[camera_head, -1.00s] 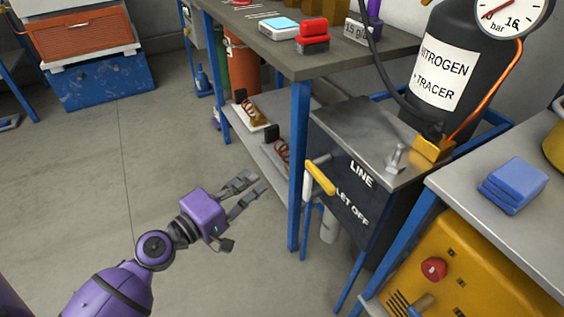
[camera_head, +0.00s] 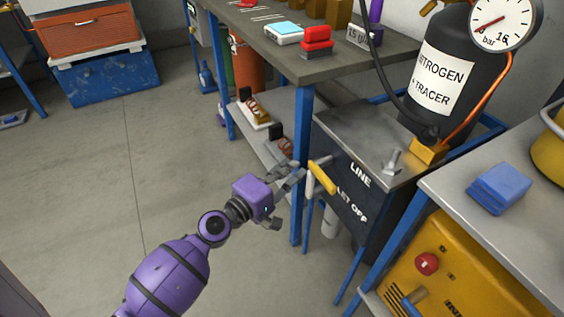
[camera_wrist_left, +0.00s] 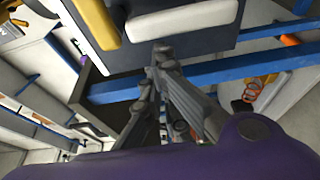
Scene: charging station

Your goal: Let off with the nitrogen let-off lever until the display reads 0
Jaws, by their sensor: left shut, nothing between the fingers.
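A dark grey panel box (camera_head: 372,150) carries the white words LINE and LET OFF. On its left side are a yellow handle (camera_head: 322,178) and, just beside it, a cream-white handle (camera_head: 310,186); I cannot tell which label belongs to which. In the left wrist view the yellow handle (camera_wrist_left: 97,22) and cream handle (camera_wrist_left: 168,22) are close beyond the fingers. My left gripper (camera_head: 296,174) is shut and empty, just left of the handles; its fingers also show in the left wrist view (camera_wrist_left: 163,62). A round bar gauge (camera_head: 503,22) tops the black nitrogen bottle; its needle reading is unclear.
A blue table post (camera_head: 297,215) stands right behind my left gripper. A workbench (camera_head: 350,62) with a blue-screened device (camera_head: 284,32) is at the back. A yellow machine (camera_head: 450,270) stands under the right-hand bench.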

